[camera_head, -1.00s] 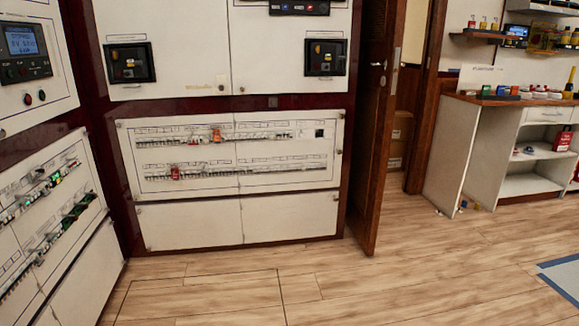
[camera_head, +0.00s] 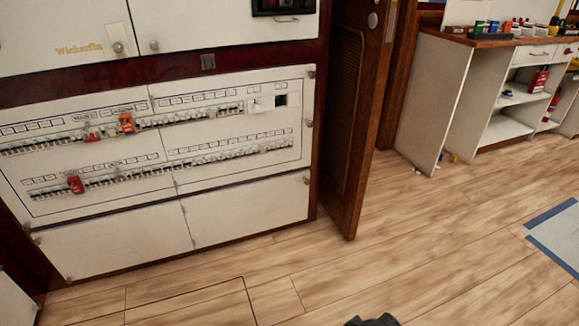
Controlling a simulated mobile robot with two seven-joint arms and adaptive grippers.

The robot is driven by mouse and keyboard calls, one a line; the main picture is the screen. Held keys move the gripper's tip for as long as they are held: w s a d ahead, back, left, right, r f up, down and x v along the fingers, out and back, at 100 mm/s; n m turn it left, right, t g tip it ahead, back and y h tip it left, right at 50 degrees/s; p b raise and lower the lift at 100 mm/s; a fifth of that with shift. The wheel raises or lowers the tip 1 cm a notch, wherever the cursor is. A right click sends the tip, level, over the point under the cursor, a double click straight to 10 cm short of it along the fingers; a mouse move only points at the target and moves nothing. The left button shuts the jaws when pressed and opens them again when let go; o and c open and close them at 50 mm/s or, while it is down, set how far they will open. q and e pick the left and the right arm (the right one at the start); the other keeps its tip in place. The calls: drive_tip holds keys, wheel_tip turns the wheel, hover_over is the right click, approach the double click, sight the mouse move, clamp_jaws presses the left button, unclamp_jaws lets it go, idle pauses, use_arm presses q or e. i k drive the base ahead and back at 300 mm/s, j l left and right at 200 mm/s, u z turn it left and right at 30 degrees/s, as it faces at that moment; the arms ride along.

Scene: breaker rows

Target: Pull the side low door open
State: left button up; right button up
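The front cabinet has two plain white low panels, the left low panel (camera_head: 115,237) and the right low panel (camera_head: 245,210), both flush and shut below the breaker rows. At the bottom left corner a sliver of another white cabinet (camera_head: 12,305) shows, standing to the side; most of it is out of view. A dark piece, probably the top of my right gripper (camera_head: 372,321), pokes in at the bottom edge, well away from the cabinets. Its fingers are hidden, so I cannot tell whether it is open. My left gripper is not in view.
The breaker panel (camera_head: 222,165) carries an orange and several red pieces. A brown wooden door (camera_head: 345,130) stands ajar right of the cabinet. A white shelf desk (camera_head: 425,105) is at the upper right. Wooden floor (camera_head: 430,250) is clear in front.

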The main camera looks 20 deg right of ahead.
sight(220, 216)
drive_tip(key=i+l+u, duration=0.1)
drive_tip(key=i+l, duration=0.3)
drive_tip(key=i+l+u, duration=0.15)
drive_tip(key=i+l, duration=0.2)
drive_tip(key=l, duration=0.25)
drive_tip(key=i+l, duration=0.1)
drive_tip(key=l, duration=0.3)
drive_tip(key=i+l+u, duration=0.1)
drive_tip(key=l, duration=0.25)
drive_tip(key=l+u, duration=0.1)
drive_tip(key=l, duration=0.3)
drive_tip(key=l+u, duration=0.1)
drive_tip(key=l, duration=1)
drive_tip(key=k, duration=0.05)
